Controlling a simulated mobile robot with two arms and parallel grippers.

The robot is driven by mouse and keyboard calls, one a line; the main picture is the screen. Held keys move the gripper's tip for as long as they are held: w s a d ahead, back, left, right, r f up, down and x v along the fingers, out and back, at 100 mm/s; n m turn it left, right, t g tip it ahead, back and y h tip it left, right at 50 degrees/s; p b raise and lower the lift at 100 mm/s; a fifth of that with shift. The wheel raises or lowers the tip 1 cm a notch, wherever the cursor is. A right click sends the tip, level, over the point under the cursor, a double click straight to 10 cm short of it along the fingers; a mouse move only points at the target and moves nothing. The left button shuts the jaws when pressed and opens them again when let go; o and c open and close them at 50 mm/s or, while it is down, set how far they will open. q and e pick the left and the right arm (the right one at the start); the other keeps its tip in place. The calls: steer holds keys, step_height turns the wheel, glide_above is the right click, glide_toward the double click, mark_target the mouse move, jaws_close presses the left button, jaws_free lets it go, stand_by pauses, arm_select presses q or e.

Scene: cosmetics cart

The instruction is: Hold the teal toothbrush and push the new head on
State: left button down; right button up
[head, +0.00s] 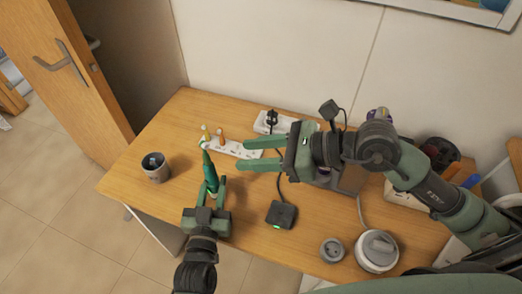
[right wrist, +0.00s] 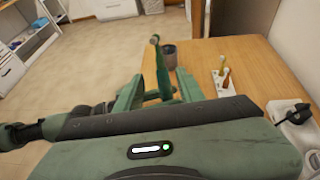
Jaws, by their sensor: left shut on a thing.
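The teal toothbrush (head: 209,170) stands nearly upright, leaning slightly, in my left gripper (head: 211,188), which is shut on its handle. Its top end points up and has a small pale tip; whether that is a brush head is too small to tell. My right gripper (head: 241,155) is open, to the right of the toothbrush, with its fingers pointing left and nothing between them in the head view. In the right wrist view the toothbrush (right wrist: 160,68) shows beyond the open fingers (right wrist: 158,88). A white holder (head: 232,149) carries a yellow head (head: 206,131) and an orange head (head: 221,133).
A dark grey cup (head: 155,170) stands at the left of the wooden table (head: 150,205). A black charger pad (head: 281,214) with a green light lies right of my left gripper. A power strip (head: 270,124) lies at the back. A round grey lid (head: 332,250) sits front right.

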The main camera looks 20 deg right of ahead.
steer(key=shift+v, duration=1)
arm_select(q)
steer(key=c, duration=1)
jaws_free()
steer(key=shift+c, duration=0.2)
